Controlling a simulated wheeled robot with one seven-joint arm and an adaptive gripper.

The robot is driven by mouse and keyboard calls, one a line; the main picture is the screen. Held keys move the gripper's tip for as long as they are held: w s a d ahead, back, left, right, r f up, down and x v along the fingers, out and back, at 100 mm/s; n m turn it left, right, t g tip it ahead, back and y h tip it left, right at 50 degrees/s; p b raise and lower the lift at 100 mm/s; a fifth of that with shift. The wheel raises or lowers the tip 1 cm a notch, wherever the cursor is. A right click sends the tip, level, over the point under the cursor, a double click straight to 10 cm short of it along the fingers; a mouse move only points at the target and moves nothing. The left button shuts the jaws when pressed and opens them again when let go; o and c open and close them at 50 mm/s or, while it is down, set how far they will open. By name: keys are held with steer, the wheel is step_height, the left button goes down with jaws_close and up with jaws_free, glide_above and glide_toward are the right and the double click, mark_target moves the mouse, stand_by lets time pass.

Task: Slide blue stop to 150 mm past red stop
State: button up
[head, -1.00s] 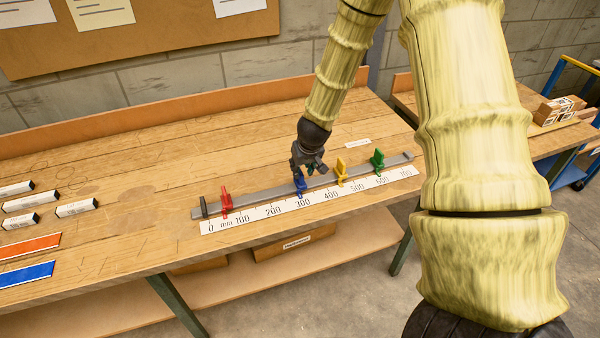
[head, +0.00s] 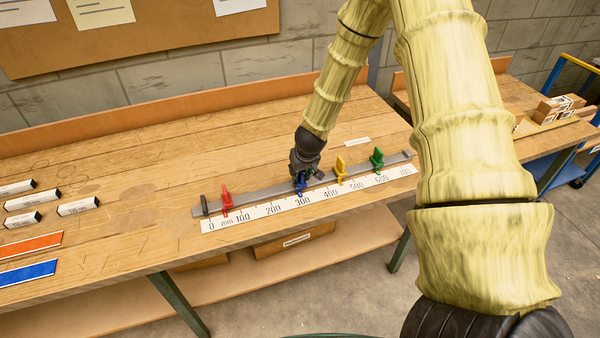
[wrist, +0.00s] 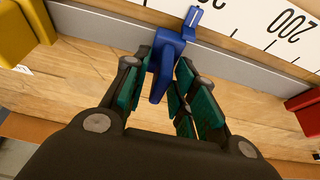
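The blue stop (head: 300,187) sits on the grey rail (head: 262,193), close to the 300 mark of the white scale. The red stop (head: 227,199) is to its left, between the 0 and 100 marks. My gripper (head: 301,174) is down at the blue stop and partly hides it. In the wrist view my gripper (wrist: 162,80) is open, with a finger on each side of the blue stop's upright tab (wrist: 163,68). A gap shows beside the right finger; contact at the left finger is unclear. The red stop (wrist: 304,108) shows at the right edge there.
A yellow stop (head: 341,169) and a green stop (head: 377,158) stand on the rail to the right. The rail between red and blue is clear. A dark end piece (head: 204,205) is at the rail's left end. Small white-and-black blocks (head: 78,206) lie far left.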

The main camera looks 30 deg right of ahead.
jaws_close()
steer(key=a, duration=0.3)
steer(key=w+a, duration=0.1)
steer(key=a, duration=0.2)
steer(key=w+a, duration=0.1)
steer(key=a, duration=0.2)
steer(key=shift+a+f, duration=0.1)
steer(key=shift+a, duration=0.3)
steer(key=shift+o, duration=2.3)
jaws_free()
steer(key=shift+w, duration=0.1)
